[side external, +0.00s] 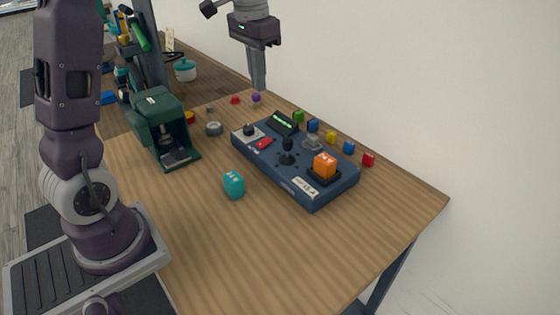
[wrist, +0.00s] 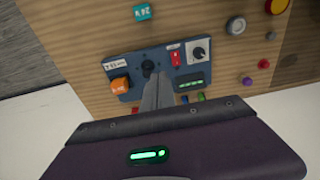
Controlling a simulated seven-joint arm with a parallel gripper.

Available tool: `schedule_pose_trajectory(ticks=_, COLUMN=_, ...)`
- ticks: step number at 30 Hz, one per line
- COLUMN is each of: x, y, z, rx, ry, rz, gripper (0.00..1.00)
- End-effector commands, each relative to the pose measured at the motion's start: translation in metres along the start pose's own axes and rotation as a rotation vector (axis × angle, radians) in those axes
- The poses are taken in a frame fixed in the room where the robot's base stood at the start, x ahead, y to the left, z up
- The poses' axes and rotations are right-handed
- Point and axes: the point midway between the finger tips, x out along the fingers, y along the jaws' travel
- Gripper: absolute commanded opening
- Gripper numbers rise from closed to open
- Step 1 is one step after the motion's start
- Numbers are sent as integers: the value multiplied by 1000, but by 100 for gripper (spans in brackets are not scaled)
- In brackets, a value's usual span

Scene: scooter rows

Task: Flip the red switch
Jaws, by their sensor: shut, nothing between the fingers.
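The red switch (side external: 264,143) is a small red rocker on the blue control panel (side external: 328,196), near its left end in the side view. It also shows in the wrist view (wrist: 175,56), between the black joystick and the round knob. My gripper (side external: 258,86) is shut and empty, pointing down, high above the far end of the table. In the wrist view my gripper's closed fingers (wrist: 157,80) appear below the switch and cover part of the panel's edge. The gripper is apart from the switch. Which way the switch is tipped is too small to tell.
The panel also bears a joystick (side external: 288,146), a black knob (side external: 249,130), a green-lit display (side external: 283,123) and an orange block (side external: 324,165). Several coloured cubes line the wall side. A teal block (side external: 233,185) and a green machine (side external: 160,127) stand nearby. The front table is clear.

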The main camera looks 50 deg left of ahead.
Motion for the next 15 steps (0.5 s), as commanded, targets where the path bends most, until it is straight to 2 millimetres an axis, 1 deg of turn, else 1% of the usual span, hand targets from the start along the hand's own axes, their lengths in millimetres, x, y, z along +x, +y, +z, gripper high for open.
schedule_pose_trajectory(ticks=1, x=-23, y=24, z=24, rx=7, ry=53, rz=-8, gripper=0)
schedule_pose_trajectory(ticks=2, x=-33, y=37, z=40, rx=8, ry=85, rz=-11, gripper=0)
schedule_pose_trajectory(ticks=3, x=-44, y=53, z=63, rx=8, ry=128, rz=-14, gripper=0)
schedule_pose_trajectory(ticks=5, x=-54, y=75, z=99, rx=7, ry=194, rz=-14, gripper=0)
schedule_pose_trajectory(ticks=6, x=-56, y=87, z=124, rx=7, ry=236, rz=-12, gripper=0)
schedule_pose_trajectory(ticks=8, x=-54, y=102, z=157, rx=7, ry=294, rz=-6, gripper=0)
schedule_pose_trajectory(ticks=9, x=-50, y=108, z=176, rx=7, ry=326, rz=-1, gripper=0)
schedule_pose_trajectory(ticks=10, x=-47, y=112, z=188, rx=7, ry=348, rz=3, gripper=0)
schedule_pose_trajectory(ticks=12, x=-38, y=118, z=210, rx=5, ry=387, rz=11, gripper=0)
schedule_pose_trajectory(ticks=15, x=-30, y=122, z=224, rx=2, ry=414, rz=18, gripper=0)
